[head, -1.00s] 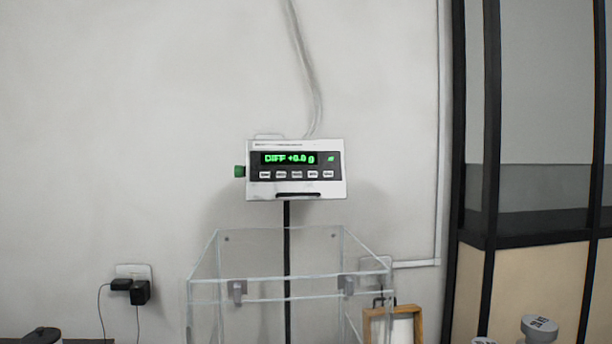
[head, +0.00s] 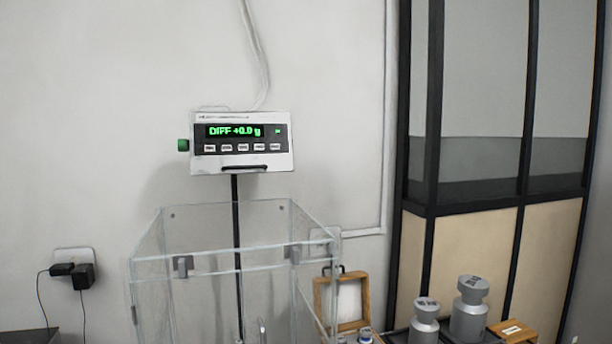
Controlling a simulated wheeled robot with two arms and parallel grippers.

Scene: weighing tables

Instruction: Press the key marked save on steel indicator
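The steel indicator (head: 240,162) is mounted on a black post in the middle left of the head view. Its green display (head: 235,131) reads "DIFF +0.0 g". A row of several small white keys (head: 243,147) runs below the display; their labels are too small to read, so I cannot tell which is marked save. A green knob (head: 183,145) sticks out at its left side. Neither of my grippers is in view.
An open-topped clear glass box (head: 205,262) stands in front of the post. Steel weights (head: 468,318) stand on a dark surface at the lower right, beside an open wooden case (head: 320,300). A socket with black plugs (head: 84,277) is on the left wall.

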